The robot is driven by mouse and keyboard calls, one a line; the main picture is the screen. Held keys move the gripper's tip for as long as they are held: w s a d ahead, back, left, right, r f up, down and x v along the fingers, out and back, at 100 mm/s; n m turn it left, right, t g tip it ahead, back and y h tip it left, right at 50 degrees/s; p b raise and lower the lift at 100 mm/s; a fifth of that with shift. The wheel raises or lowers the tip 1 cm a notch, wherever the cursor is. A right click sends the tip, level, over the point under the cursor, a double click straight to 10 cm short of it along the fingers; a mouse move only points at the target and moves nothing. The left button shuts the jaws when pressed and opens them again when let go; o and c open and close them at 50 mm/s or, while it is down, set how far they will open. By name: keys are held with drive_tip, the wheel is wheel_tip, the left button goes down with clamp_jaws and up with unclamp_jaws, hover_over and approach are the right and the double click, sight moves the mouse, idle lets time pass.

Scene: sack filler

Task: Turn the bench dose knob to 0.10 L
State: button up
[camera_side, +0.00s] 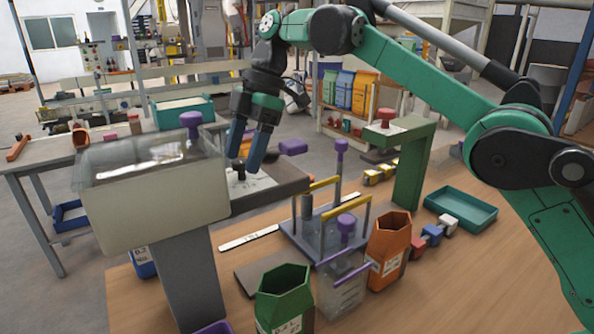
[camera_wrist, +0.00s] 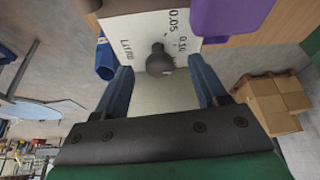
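The bench dose knob (camera_wrist: 160,62) is a dark round knob on a white dial plate (camera_wrist: 118,30), printed with "0.05", a smaller partly legible mark beside it, and "LITRE". In the side view the knob (camera_side: 239,172) stands on the plate at the grey bench block (camera_side: 270,192). My gripper (camera_wrist: 163,68) has two blue fingers, spread apart with nothing held. In the wrist view the knob lies between the fingertips, with a gap on each side. In the side view my gripper (camera_side: 243,160) points down at the knob; contact cannot be told.
A clear-topped hopper (camera_side: 165,208) stands close left of my gripper. A purple knob (camera_side: 292,147) is to its right. A frame with yellow bars (camera_side: 325,184), a green container (camera_side: 284,292), an orange container (camera_side: 388,248) and a teal tray (camera_side: 461,209) occupy the table.

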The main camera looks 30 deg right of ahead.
drive_tip(key=m+t, duration=0.1)
drive_tip(key=m, duration=0.3)
drive_tip(key=shift+s+m+t, duration=0.2)
drive_tip(key=shift+m+t, duration=0.1)
drive_tip(key=shift+t, duration=0.1)
drive_tip(key=m, duration=0.2)
drive_tip(key=m+t+h, duration=0.1)
drive_tip(key=m, duration=0.1)
drive_tip(key=shift+s+a+t, duration=0.1)
drive_tip(key=shift+t, duration=0.2)
drive_tip(key=v, duration=0.6)
drive_tip(key=d+f+m+t, duration=0.1)
drive_tip(key=d+m+t, duration=0.45)
drive_tip(key=d, duration=0.35)
drive_tip(key=s+d+f+m+h, duration=0.1)
drive_tip(key=s+d+f+m, duration=0.1)
drive_tip(key=s+f, duration=0.5)
drive_tip(key=s+d+f+m+g+h, duration=0.1)
drive_tip(key=s+d+f+m+h, duration=0.1)
drive_tip(key=s+f, duration=0.5)
drive_tip(key=shift+m+h, duration=0.3)
drive_tip(key=shift+m, duration=0.15)
drive_tip(key=shift+s+d+f, duration=0.1)
